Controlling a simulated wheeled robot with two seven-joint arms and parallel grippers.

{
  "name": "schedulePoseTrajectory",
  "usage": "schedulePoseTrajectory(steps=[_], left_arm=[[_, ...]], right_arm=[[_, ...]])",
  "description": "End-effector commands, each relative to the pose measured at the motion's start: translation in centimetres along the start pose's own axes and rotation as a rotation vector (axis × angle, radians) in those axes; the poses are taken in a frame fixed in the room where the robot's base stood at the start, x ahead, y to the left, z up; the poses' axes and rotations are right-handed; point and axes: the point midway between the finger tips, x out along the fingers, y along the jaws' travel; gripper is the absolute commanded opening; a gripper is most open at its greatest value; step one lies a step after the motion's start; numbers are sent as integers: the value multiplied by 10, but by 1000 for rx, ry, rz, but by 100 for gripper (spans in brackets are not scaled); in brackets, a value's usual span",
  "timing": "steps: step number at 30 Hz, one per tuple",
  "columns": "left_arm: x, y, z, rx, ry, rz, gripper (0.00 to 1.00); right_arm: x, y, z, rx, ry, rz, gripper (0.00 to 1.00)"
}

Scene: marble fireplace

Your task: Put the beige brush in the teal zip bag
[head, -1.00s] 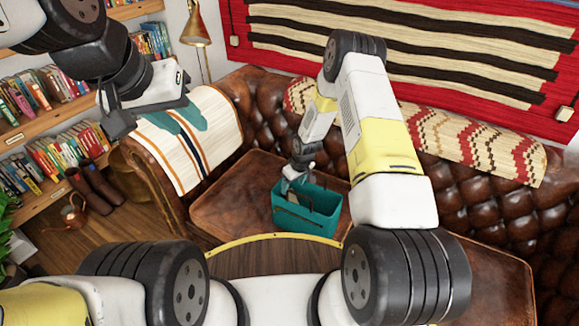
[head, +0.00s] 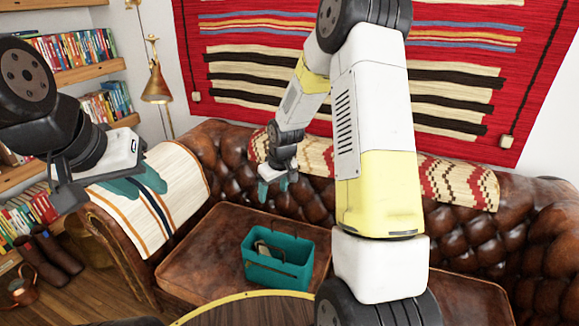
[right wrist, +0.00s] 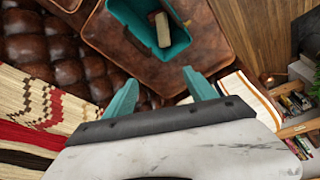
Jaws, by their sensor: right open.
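The teal zip bag (head: 292,275) stands open-topped on the brown leather sofa seat. A beige piece, seemingly the beige brush (head: 262,248), sits inside it, leaning near one end; the bag's wall hides part of it. The right wrist view also shows the bag (right wrist: 179,45) and the beige brush (right wrist: 163,30) within. My right gripper (head: 273,190) is open and empty, above and behind the bag, apart from it. Its two spread teal fingers also show in the right wrist view (right wrist: 160,90). My left gripper (head: 138,184) is over the striped cloth on the sofa arm, its fingers apart and empty.
The sofa's tufted back (head: 335,210) rises behind the bag, with a patterned throw (head: 455,182) over it. A striped cloth (head: 180,175) covers the left armrest. A round wooden table edge (head: 245,297) is in front. The seat left of the bag is clear.

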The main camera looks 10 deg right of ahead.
Motion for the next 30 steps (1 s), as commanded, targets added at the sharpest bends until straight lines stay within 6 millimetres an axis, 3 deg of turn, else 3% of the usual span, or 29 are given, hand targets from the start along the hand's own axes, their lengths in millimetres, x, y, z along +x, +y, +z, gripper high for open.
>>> schedulePoseTrajectory(steps=[1, 6, 15, 21, 27, 30], left_arm=[[0, 0, 0, 0, 0, 0, 36], [0, 0, 0, 0, 0, 0, 36], [0, 0, 0, 0, 0, 0, 36], [0, 0, 0, 0, 0, 0, 36], [0, 0, 0, 0, 0, 0, 36], [0, 0, 0, 0, 0, 0, 36]], right_arm=[[-32, 1, -1, 22, 18, 14, 65], [-118, -2, 12, 104, 58, 41, 65], [-242, -31, 66, 247, 142, 47, 65], [-298, -60, 116, 334, 204, 25, 65], [-324, -85, 155, 393, 248, -6, 65], [-329, -92, 165, 407, 259, -15, 65]])
